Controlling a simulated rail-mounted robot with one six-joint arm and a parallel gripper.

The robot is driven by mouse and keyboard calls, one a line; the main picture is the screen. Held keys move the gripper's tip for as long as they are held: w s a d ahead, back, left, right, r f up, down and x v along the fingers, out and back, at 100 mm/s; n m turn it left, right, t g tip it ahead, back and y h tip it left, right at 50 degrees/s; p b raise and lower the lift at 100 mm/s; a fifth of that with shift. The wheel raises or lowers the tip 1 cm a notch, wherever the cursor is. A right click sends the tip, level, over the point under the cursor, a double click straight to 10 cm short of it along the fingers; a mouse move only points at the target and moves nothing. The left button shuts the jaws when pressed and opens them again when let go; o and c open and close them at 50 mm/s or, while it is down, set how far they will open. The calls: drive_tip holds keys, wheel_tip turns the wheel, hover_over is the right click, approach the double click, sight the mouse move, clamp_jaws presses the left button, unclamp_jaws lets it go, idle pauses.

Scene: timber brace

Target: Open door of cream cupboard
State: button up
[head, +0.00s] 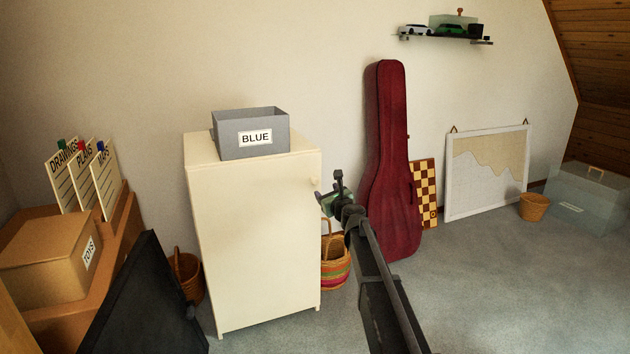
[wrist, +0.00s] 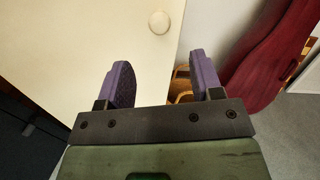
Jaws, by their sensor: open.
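The cream cupboard (head: 255,235) stands against the wall left of centre in the head view. Its door faces me and looks shut. A small round cream knob (head: 314,183) sits near the door's upper right edge; the knob also shows in the wrist view (wrist: 159,22), above and between my fingers. My gripper (head: 330,195) is to the right of the cupboard in the head view, close to the knob in the picture but apart from it. In the wrist view my gripper (wrist: 160,82) has its two purple-grey fingers spread, with nothing between them.
A grey box labelled BLUE (head: 250,140) sits on the cupboard. A striped basket (head: 335,268) and a dark red instrument case (head: 390,160) stand to its right. A wicker basket (head: 188,276) stands left. Grey floor (head: 480,290) is clear at the right front.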

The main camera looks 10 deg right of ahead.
sight(316, 182)
drive_tip(key=x, duration=1.1)
drive_tip(key=shift+a, duration=0.1)
drive_tip(key=shift+c, duration=0.2)
drive_tip(key=shift+s, duration=0.1)
clamp_jaws()
